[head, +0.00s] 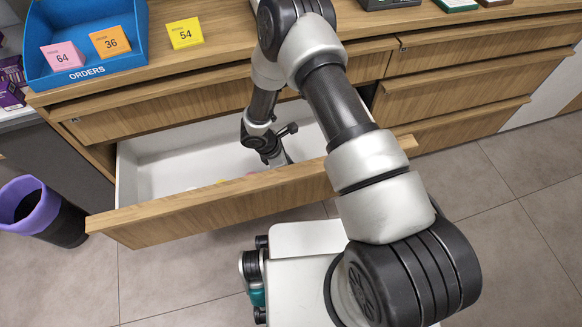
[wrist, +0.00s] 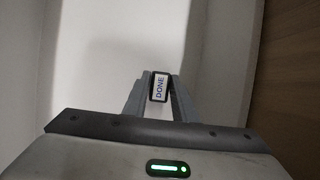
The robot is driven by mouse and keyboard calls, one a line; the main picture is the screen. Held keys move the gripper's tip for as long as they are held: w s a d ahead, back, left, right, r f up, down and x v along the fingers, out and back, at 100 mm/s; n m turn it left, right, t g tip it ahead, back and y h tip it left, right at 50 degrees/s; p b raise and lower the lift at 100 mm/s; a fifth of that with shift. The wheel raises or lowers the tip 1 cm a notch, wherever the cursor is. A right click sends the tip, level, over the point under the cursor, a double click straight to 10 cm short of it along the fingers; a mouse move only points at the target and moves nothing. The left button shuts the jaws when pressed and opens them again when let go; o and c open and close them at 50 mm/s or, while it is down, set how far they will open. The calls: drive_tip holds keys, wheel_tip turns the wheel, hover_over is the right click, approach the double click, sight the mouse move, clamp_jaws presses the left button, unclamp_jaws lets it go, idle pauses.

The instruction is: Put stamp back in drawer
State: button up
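The stamp (wrist: 160,86), a small dark-edged block with a white face reading DONE, sits between the two grey fingers of my gripper (wrist: 158,96) in the wrist view. The fingers press on both its sides. The drawer (head: 230,206) is pulled out below the counter, with a wooden front and white inside. In the head view my gripper (head: 278,158) reaches down inside the drawer; the stamp cannot be made out there. The wrist view shows the pale drawer interior (wrist: 115,35) beneath and the wooden front (wrist: 292,75) at right. The stamp's height above the floor is unclear.
Small coloured items (head: 222,181) show partly behind the drawer front. The left of the drawer is bare. A purple-rimmed bin (head: 38,212) stands left.

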drive_tip(key=shift+o, duration=1.3)
drive_tip(key=shift+r, duration=0.25)
drive_tip(key=p+v, duration=0.3)
drive_tip(key=v, duration=0.8)
drive_tip(key=shift+a+r, duration=0.15)
drive_tip(key=shift+r, duration=0.25)
drive_tip(key=shift+s, duration=0.1)
